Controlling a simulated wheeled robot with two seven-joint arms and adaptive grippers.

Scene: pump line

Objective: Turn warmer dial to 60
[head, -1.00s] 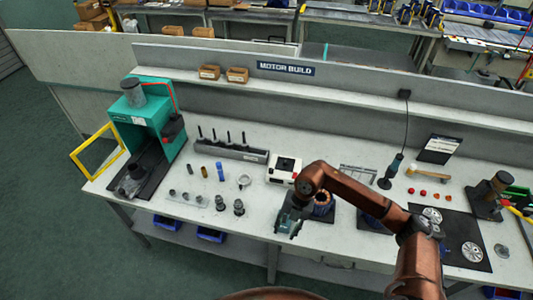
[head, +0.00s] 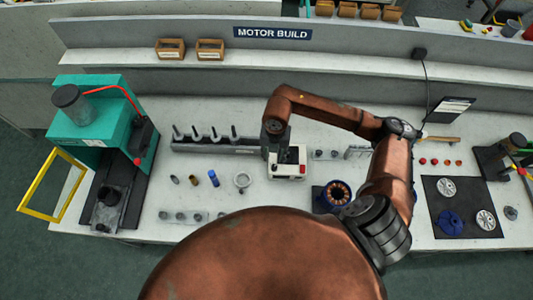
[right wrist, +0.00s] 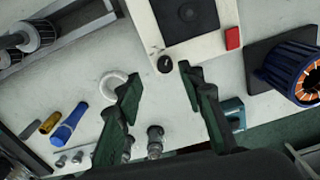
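The warmer is a white box (head: 289,170) with a dark square top plate and a red switch, standing on the bench right of the pin rack in the head view. The right wrist view shows its white casing (right wrist: 210,42) and small black dial (right wrist: 165,64) close up. My right gripper (right wrist: 160,72) is open, with its two dark fingers apart and the dial showing between and just beyond the tips. I see no contact with the dial, and its setting is too small to read. In the head view my right arm partly covers the warmer. My left gripper is not in view.
A rack with upright pins (head: 215,145) stands left of the warmer. A ring (head: 242,181) and a blue cylinder (head: 213,178) lie left of it. A copper-wound stator (head: 336,194) sits to the right. A teal press (head: 90,120) stands at far left.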

